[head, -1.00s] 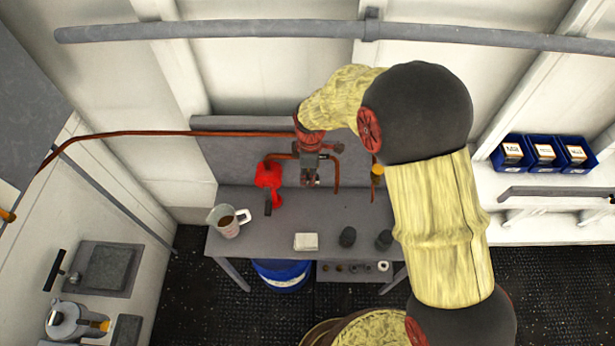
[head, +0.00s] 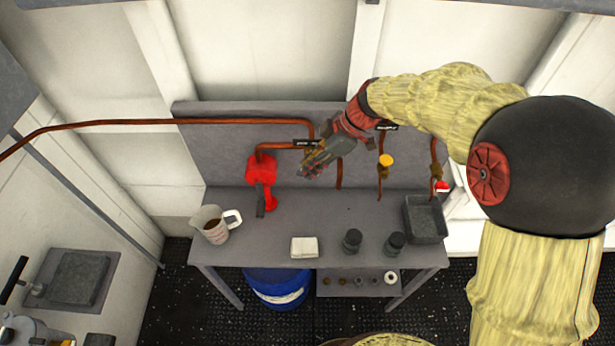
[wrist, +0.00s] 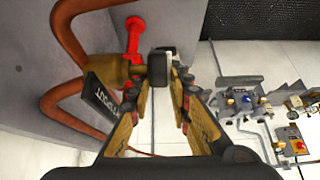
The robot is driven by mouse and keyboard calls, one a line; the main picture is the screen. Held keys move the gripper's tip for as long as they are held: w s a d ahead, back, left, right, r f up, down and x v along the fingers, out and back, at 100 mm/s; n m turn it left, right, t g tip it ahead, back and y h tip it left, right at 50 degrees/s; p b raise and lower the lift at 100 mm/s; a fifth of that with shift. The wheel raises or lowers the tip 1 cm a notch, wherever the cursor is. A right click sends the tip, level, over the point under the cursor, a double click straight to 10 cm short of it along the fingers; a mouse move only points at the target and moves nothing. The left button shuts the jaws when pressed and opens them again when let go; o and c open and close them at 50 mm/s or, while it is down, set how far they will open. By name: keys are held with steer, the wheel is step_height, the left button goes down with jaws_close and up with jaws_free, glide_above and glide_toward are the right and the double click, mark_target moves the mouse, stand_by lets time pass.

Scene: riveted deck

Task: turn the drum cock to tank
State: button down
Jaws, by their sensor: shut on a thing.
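The drum cock is a brass body on copper pipe at the back panel. In the head view the cock (head: 318,146) is largely hidden by my gripper (head: 309,170), which comes in from the upper right with its fingers pointing down and left. In the wrist view the brass cock body (wrist: 112,72) is at left, with a dark block at its end by the fingertips. My gripper (wrist: 165,85) is shut on the cock's handle, whose exact angle is hard to tell. A black label (wrist: 102,98) with white lettering sits beside the cock; its wording is not clearly readable.
A red fitting (head: 261,170) stands left of the cock, and a yellow-knobbed valve (head: 386,161) right. The bench holds a jug (head: 212,226), a white block (head: 304,247), two dark cylinders and a grey tray (head: 425,218). A blue drum (head: 277,287) stands underneath.

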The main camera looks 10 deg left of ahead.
steer(key=shift+w+d+f+g+y+b, duration=0.15)
steer(key=shift+y+b, duration=0.75)
steer(key=shift+b, duration=1.7)
steer(key=shift+d+f+g+y+b, duration=0.2)
steer(key=shift+y+b, duration=0.7)
steer(key=shift+b, duration=1.65)
steer(key=shift+w+d+f+g+y+b, duration=0.2)
steer(key=shift+y+b, duration=0.7)
steer(key=shift+b, duration=1.7)
steer(key=y+b, duration=0.1)
steer(key=b, duration=0.2)
steer(key=y+b, duration=0.2)
steer(key=b, duration=0.2)
steer(key=shift+s+d+g, duration=0.1)
steer(key=shift+d+g, duration=0.2)
steer(key=shift+g, duration=0.05)
steer(key=y+b, duration=0.1)
steer(key=b, duration=0.1)
steer(key=y+b, duration=0.1)
steer(key=b, duration=0.1)
steer(key=shift+d+r+g+y+b, duration=0.1)
steer(key=shift+d+g+y+b, duration=0.05)
steer(key=shift+g+y+b, duration=0.2)
steer(key=shift+r+y+b, duration=0.15)
steer(key=shift+y+b, duration=0.1)
steer(key=shift+b, duration=0.2)
steer(key=c, duration=1.9)
jaws_free()
steer(key=shift+d, duration=0.15)
